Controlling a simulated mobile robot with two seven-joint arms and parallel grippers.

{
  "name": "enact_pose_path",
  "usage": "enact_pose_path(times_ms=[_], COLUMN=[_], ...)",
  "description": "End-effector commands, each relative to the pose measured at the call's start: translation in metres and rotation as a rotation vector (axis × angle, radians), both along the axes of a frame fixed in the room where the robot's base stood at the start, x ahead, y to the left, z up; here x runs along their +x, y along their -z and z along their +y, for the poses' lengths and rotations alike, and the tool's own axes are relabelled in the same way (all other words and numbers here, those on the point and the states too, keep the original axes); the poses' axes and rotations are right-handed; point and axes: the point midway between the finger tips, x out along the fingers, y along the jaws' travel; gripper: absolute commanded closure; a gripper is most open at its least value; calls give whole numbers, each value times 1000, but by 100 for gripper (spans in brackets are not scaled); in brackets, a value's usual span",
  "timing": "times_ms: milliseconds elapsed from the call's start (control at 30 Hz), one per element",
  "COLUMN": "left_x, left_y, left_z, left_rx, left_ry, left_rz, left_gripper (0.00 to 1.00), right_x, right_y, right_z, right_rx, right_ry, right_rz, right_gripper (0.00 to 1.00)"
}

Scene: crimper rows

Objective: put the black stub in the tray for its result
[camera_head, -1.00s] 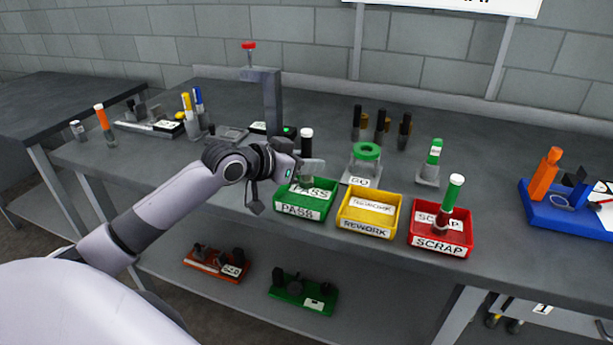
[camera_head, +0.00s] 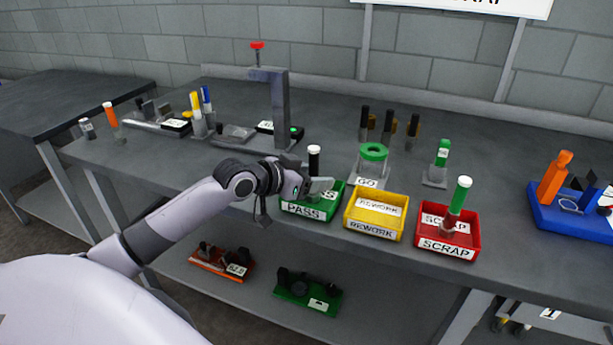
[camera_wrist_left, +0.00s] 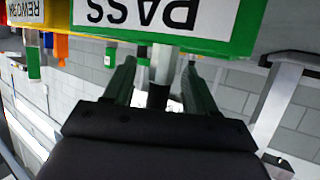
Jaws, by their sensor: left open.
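The black stub (camera_head: 314,161) has a white top and stands upright at the green PASS tray (camera_head: 303,211). Its lower part is hidden by my left gripper (camera_head: 320,186) in the head view. That gripper is open, with its fingers on either side of the stub. In the left wrist view, which is upside down, the stub (camera_wrist_left: 159,92) shows between the two fingers (camera_wrist_left: 160,90), its grey end towards the PASS tray (camera_wrist_left: 243,28). I cannot tell whether the stub touches the tray floor. My right gripper is not in view.
The yellow REWORK tray (camera_head: 376,229) is empty beside the PASS tray. The red SCRAP tray (camera_head: 447,246) holds a green stub (camera_head: 459,197). A gauge with a green ring (camera_head: 374,152) and a grey press (camera_head: 279,110) stand behind. Several dark stubs (camera_head: 388,122) stand at the back.

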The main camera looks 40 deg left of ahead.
Motion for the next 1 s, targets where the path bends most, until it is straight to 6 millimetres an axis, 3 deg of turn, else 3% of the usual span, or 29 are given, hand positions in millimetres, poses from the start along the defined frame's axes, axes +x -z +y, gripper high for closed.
enact_pose_path(times_ms=[167, 700, 1000], left_x=[-11, -75, -98], left_y=[-5, -32, -43], left_z=[5, 23, 30], left_rx=[3, 2, -1], left_ry=[-1, -1, -1], left_rz=[-1, 2, 0], left_gripper=[43, 43, 43], right_x=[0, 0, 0], right_y=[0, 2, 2], right_z=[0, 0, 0], right_rx=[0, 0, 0], right_ry=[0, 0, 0], right_rz=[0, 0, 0], right_gripper=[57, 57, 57])
